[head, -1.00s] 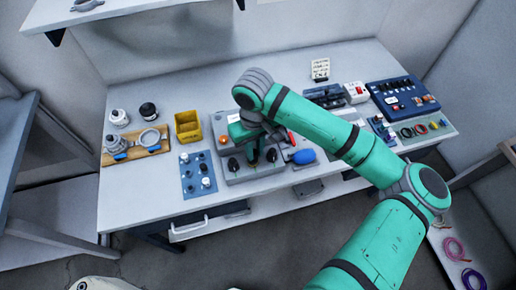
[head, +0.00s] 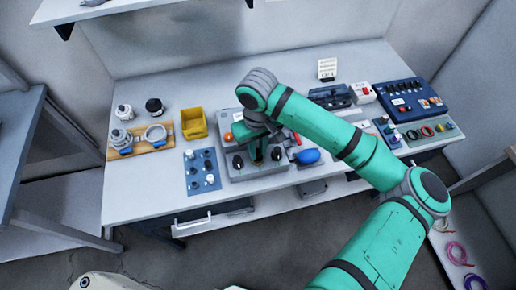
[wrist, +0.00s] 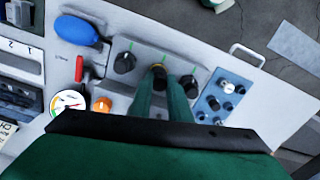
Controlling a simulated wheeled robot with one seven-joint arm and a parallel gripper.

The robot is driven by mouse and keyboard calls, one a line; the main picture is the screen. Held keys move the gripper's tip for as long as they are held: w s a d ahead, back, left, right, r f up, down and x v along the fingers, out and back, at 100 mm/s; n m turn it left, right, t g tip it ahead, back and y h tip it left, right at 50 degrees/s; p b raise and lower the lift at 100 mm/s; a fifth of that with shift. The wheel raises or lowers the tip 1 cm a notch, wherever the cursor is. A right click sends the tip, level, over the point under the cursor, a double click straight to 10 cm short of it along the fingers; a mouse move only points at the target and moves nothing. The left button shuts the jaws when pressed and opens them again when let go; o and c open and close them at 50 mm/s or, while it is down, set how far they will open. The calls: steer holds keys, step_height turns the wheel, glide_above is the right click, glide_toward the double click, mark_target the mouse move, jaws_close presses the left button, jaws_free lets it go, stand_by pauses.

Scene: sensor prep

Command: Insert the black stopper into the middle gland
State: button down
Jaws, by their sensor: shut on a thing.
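My gripper (wrist: 160,82) is shut on the black stopper (wrist: 158,74), of which only a small dark part shows at the fingertips, with a yellowish bit. It is at the middle of the grey gland block (wrist: 143,47), between a black piece (wrist: 124,62) on one side and another (wrist: 190,85) on the other. In the head view my gripper (head: 256,150) points down at the front of the block (head: 235,172). The fingers hide the middle gland, so I cannot tell how deep the stopper sits.
A blue plate (head: 194,184) with several small pieces lies left of the block. A yellow bin (head: 193,124) stands behind it. A blue bulb (wrist: 78,31), a red lever (wrist: 79,68), a gauge (wrist: 68,101) and an orange knob (wrist: 102,104) are close to the block.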

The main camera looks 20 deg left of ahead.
steer(key=shift+f, duration=0.3)
stand_by(0.4)
steer(key=c, duration=1.6)
jaws_free()
steer(key=shift+r, duration=0.1)
steer(key=shift+r, duration=3.45)
steer(key=shift+w, duration=0.15)
